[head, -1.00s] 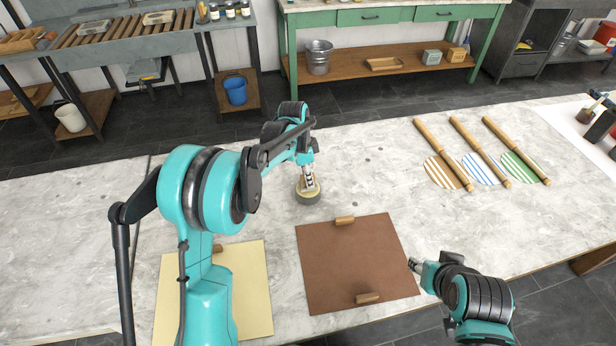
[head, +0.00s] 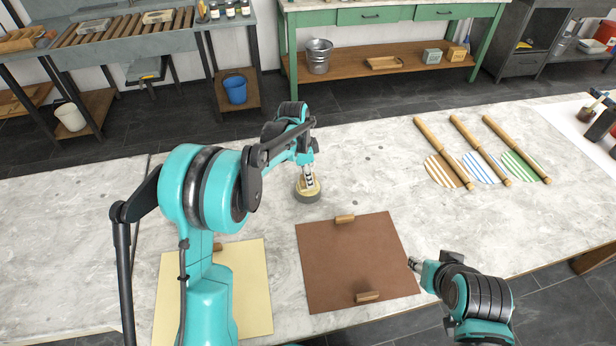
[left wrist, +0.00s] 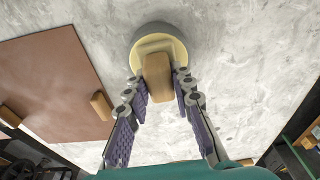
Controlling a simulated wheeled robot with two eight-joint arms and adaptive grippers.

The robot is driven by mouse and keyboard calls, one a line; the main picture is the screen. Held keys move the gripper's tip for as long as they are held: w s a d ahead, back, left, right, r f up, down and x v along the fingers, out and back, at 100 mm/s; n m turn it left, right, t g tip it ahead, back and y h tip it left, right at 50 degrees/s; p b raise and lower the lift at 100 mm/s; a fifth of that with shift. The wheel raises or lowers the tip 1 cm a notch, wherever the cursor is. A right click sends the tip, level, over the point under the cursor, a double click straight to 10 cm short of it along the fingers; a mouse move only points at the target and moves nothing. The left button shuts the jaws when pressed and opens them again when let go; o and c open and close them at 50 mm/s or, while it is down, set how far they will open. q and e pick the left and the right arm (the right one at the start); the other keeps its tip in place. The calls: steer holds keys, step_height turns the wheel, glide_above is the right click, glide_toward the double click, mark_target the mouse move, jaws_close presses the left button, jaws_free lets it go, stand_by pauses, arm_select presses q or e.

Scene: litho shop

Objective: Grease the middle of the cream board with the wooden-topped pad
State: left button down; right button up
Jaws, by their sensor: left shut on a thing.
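The wooden-topped pad (head: 307,193) is a round pad with a cream top, a grey lower edge and a wooden block handle. It is on the marble table behind the brown board. My left gripper (head: 309,176) reaches down over it and is shut on its handle; in the left wrist view the handle (left wrist: 158,76) lies between the fingers (left wrist: 160,92). The cream board (head: 248,285) lies at the front left, partly hidden by my left arm, with a wooden handle near its back edge. My right gripper (head: 414,264) is by the brown board's right edge; its fingers are too small to judge.
The brown board (head: 355,260) with two wooden handles lies right of the cream board. Several wooden rollers (head: 480,150) on striped round patches lie at the right. The marble table (head: 370,165) is clear between the pad and the rollers.

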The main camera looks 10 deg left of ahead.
stand_by(0.5)
arm_select(q)
steer(key=shift+r+p, duration=2.55)
steer(key=shift+r, duration=0.9)
steer(key=shift+f, duration=0.1)
